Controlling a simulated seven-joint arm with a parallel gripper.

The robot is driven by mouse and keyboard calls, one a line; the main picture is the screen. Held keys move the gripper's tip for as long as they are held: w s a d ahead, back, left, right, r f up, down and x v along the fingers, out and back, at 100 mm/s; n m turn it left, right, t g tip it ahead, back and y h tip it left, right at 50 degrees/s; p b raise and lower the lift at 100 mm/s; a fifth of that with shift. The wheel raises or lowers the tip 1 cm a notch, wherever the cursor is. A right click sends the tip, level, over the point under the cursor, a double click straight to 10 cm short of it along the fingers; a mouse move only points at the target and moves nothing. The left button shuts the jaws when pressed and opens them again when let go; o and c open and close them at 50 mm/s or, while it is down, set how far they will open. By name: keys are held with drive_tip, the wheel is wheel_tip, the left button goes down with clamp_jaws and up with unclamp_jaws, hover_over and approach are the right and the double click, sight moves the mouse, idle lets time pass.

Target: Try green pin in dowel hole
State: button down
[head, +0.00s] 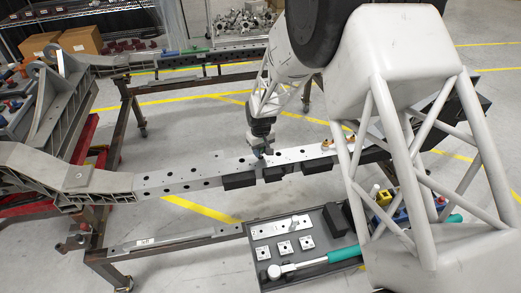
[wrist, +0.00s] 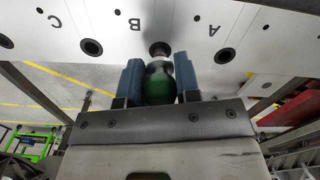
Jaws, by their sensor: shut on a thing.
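My gripper (wrist: 158,72) has its two blue fingers closed on the green pin (wrist: 158,88). In the head view my gripper (head: 262,150) is at the top of the long silver rail (head: 190,178), and the pin is too small to make out.
Other holes, such as one by the letter C (wrist: 91,47), line the rail face. Dark blocks (head: 240,181) sit along the rail's near side. A grey tray (head: 262,283) with small plates and a teal-handled tool (head: 340,254) stands below. Open floor lies beyond the rail.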

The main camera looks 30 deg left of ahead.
drive_tip(key=c, duration=0.8)
unclamp_jaws()
drive_tip(key=shift+o, duration=0.2)
drive_tip(key=shift+r, duration=0.1)
drive_tip(key=shift+r, duration=4.4)
